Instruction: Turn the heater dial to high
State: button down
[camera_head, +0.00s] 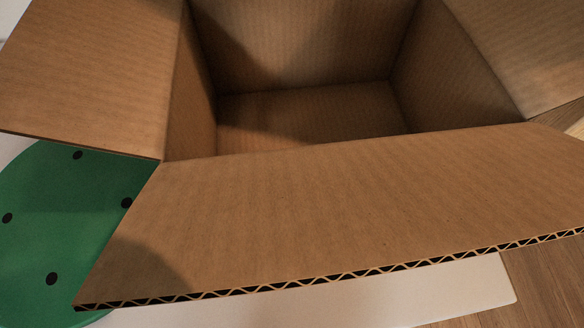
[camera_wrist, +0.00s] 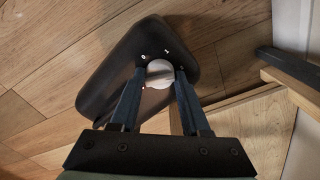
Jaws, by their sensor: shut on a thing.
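The heater (camera_wrist: 105,85) is a dark, rounded wedge-shaped body on the wooden floor in the wrist view. Its light round dial (camera_wrist: 159,74) is on the face towards me, with small white marks (camera_wrist: 154,54) beside it. A small red light shows at the dial's lower left edge. My gripper (camera_wrist: 160,80) has its two dark fingers on either side of the dial and is shut on it. The exact dial setting is too small to tell. The heater and gripper do not show in the head view.
An open, empty cardboard box (camera_head: 330,205) fills most of the head view, its flaps spread. A green round thing with black dots (camera_head: 50,235) lies at its left. In the wrist view, a wooden board (camera_wrist: 250,120) and a dark bar (camera_wrist: 290,68) stand right of the heater.

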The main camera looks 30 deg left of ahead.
dwell(0.4)
jog(key=shift+c, duration=1.9)
grip_release()
jog(key=shift+r, duration=0.1)
notch_tip(320, 180, up, 13)
jog(key=p, duration=0.8)
